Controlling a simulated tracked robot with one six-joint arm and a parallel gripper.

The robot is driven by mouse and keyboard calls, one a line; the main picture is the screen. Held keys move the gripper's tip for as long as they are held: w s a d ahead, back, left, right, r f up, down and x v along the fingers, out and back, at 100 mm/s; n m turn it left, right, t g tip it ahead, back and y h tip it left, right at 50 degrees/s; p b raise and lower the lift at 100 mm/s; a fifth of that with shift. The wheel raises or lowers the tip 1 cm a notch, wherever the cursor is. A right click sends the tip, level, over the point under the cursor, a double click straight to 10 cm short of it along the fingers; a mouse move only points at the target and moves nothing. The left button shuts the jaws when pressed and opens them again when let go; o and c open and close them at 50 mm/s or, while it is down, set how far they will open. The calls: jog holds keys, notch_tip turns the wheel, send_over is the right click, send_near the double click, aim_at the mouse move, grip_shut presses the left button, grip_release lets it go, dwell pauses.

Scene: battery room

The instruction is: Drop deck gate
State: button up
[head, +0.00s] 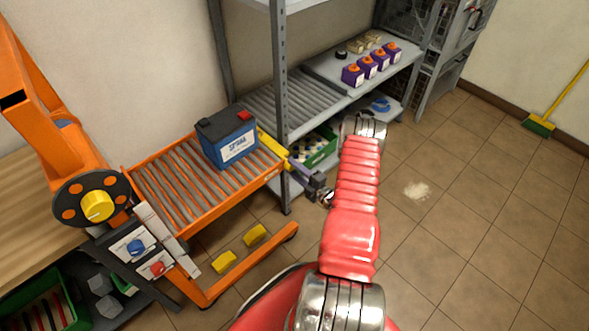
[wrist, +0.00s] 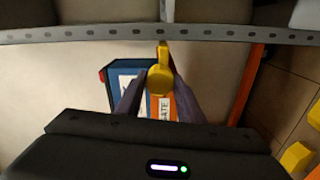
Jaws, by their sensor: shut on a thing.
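The deck gate (head: 271,147) is a yellow bar standing at the right end of the orange roller deck (head: 150,197). In the wrist view its yellow round-ended handle (wrist: 160,78) shows above an orange plate with a "GATE" label (wrist: 164,106). My gripper (head: 298,166) is at the gate's near end in the head view. In the wrist view my gripper (wrist: 160,92) has its two dark fingers against both sides of the yellow handle, shut on it. A blue battery (head: 228,137) with a dark top and a red terminal sits on the rollers behind the gate.
A grey shelf rack (head: 282,75) with a roller shelf (head: 290,103) stands just beyond the gate. Purple boxes (head: 369,67) sit farther along it. A green crate (head: 318,148) is on the lower shelf. Yellow blocks (head: 224,262) lie below the deck.

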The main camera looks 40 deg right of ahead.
jog(key=shift+f, duration=0.2)
dwell(0.3)
jog(key=o, duration=1.1)
jog(key=shift+r, duration=0.1)
jog(key=shift+s, duration=0.1)
jog(key=s, duration=1.3)
jog(key=shift+s+d, duration=0.15)
jog(key=shift+s, duration=0.15)
